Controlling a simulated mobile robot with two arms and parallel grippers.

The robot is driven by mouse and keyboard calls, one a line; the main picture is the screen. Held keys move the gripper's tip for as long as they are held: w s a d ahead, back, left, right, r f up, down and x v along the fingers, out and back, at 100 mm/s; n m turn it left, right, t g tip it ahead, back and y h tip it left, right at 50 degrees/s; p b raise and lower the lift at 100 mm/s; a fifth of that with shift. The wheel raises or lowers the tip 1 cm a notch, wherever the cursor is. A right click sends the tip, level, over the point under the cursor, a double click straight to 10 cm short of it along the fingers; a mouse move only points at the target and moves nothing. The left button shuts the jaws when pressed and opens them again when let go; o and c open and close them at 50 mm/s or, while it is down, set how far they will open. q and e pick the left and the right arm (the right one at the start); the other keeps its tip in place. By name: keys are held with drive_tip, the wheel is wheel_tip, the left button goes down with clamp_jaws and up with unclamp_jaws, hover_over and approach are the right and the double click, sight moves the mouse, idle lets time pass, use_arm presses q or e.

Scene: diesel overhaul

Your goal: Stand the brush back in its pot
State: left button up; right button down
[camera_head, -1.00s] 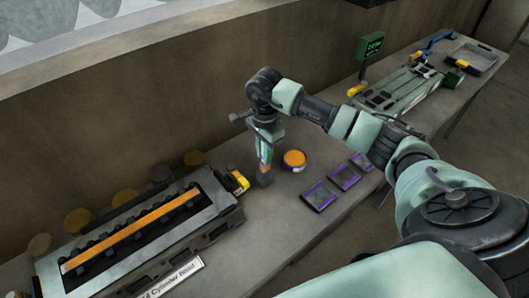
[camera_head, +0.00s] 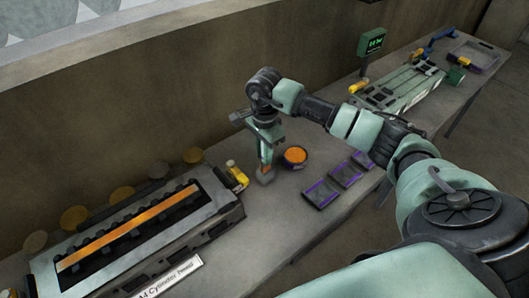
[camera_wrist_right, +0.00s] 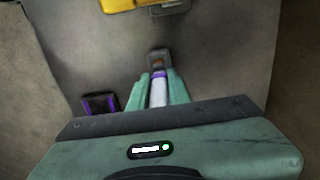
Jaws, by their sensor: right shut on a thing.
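My right gripper (camera_head: 264,158) points down over the bench and is shut on the brush. In the right wrist view the fingers (camera_wrist_right: 158,92) close around the brush's pale handle (camera_wrist_right: 158,95), which has a purple band at its far end. Beyond the band is a small grey square part with an orange-brown middle (camera_wrist_right: 158,61); I cannot tell if it belongs to the brush or is a separate block under it. A round orange-topped tin, apparently the pot (camera_head: 295,156), stands just right of the gripper, apart from it. My left gripper is not in view.
A long cylinder head (camera_head: 215,226) with a yellow part (camera_head: 238,177) at its end lies to the left. Several dark purple-edged pads (camera_head: 320,193) lie to the right. Farther back are a green fixture (camera_head: 400,90), a small display (camera_head: 371,44) and a tray (camera_head: 478,54).

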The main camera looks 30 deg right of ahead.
drive_tip(key=shift+f+b, duration=2.05)
drive_tip(key=shift+f, duration=0.3)
drive_tip(key=c, duration=1.3)
unclamp_jaws()
drive_tip(key=shift+o, duration=0.2)
